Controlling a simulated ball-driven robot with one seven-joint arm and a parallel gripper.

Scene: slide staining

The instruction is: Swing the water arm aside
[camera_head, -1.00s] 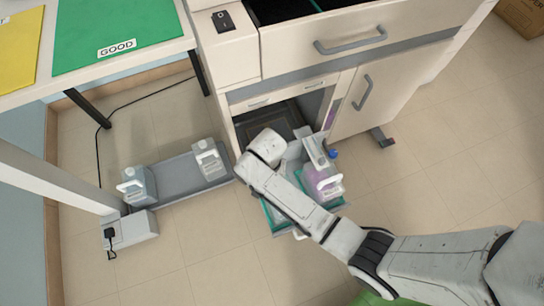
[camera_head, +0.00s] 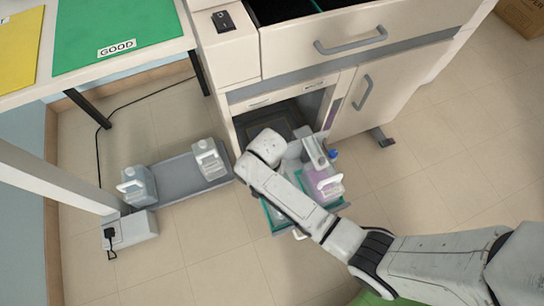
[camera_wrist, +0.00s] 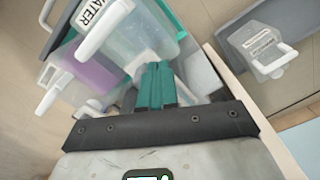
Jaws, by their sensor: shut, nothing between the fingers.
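My gripper (camera_wrist: 155,86) has teal fingers held together in the wrist view, with nothing between them. They point toward a white piece beside a clear jug marked WATER (camera_wrist: 139,45); I cannot tell whether they touch it. A white bar (camera_wrist: 103,27) crosses in front of this jug; I cannot tell whether it is the water arm or a handle. A jug with purple liquid (camera_wrist: 85,75) stands left of it, and shows in the head view (camera_head: 322,186). In the head view my arm hides the fingers and most of the water jug.
The jugs sit in a pulled-out tray with teal edges (camera_head: 275,218) before the open cabinet (camera_head: 270,118). The cabinet door (camera_head: 350,105) stands open on the right. Floor to the front left is clear.

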